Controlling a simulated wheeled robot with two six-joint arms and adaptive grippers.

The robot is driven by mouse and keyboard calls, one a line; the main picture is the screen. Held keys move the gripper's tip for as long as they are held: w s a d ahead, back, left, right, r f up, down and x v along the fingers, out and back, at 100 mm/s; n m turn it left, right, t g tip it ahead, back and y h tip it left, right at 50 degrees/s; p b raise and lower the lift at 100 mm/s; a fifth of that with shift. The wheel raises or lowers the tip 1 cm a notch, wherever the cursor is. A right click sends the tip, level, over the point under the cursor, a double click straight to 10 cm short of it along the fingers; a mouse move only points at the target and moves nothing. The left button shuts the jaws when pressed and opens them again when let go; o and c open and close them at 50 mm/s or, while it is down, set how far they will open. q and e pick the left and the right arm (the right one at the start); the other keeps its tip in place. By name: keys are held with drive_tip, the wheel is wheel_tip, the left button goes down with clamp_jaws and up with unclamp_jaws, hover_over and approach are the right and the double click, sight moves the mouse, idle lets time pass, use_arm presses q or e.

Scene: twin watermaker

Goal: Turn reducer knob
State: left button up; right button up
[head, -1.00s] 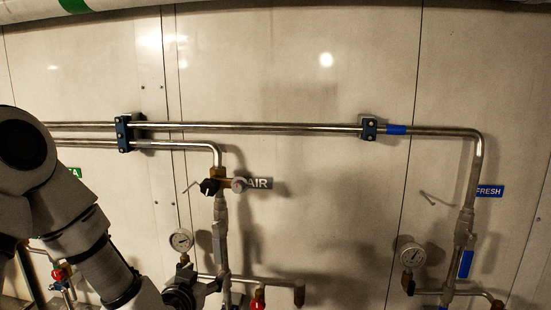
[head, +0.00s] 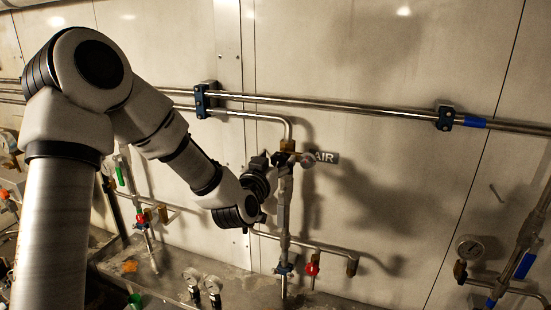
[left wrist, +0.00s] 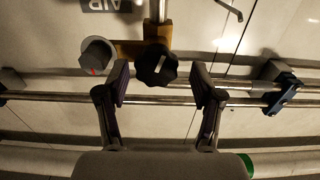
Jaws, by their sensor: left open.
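The reducer on the AIR pipe has a black lobed knob (left wrist: 156,66) on a brass body (left wrist: 128,49), seen upside down in the left wrist view. My left gripper (left wrist: 161,80) is open, with one finger on each side of the knob. Whether the fingers touch it I cannot tell. In the head view my left gripper (head: 270,162) reaches in from the left at the reducer and largely hides the knob. A round grey gauge or dial with a red mark (left wrist: 96,56) sits beside the knob. My right gripper is not in view.
Horizontal steel pipes (head: 330,104) run along the wall, held by blue clamps (head: 205,100). The AIR label (head: 325,157) is right of the reducer. Below are a red-handled valve (head: 312,268) and two gauges (head: 202,285). Another gauge (head: 469,247) is at the right.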

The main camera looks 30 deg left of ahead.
use_arm(q)
drive_tip(key=c, duration=0.5)
drive_tip(key=shift+w+d, duration=0.1)
drive_tip(key=shift+d, duration=0.15)
drive_tip(key=c, duration=0.6)
drive_tip(key=shift+a, duration=0.1)
drive_tip(key=shift+n+b, duration=0.6)
drive_tip(key=shift+b, duration=0.25)
drive_tip(key=n+b, duration=0.6)
drive_tip(key=b, duration=0.1)
drive_tip(key=shift+a+f+n, duration=0.15)
drive_tip(key=shift+f+n, duration=0.05)
drive_tip(key=shift+n, duration=0.1)
drive_tip(key=n+b, duration=0.2)
drive_tip(key=b, duration=0.1)
drive_tip(key=shift+n, duration=0.4)
drive_tip(key=shift+a+r+n+b, duration=0.1)
drive_tip(key=shift+r+n+b, duration=0.1)
drive_tip(key=shift+n+b, duration=0.4)
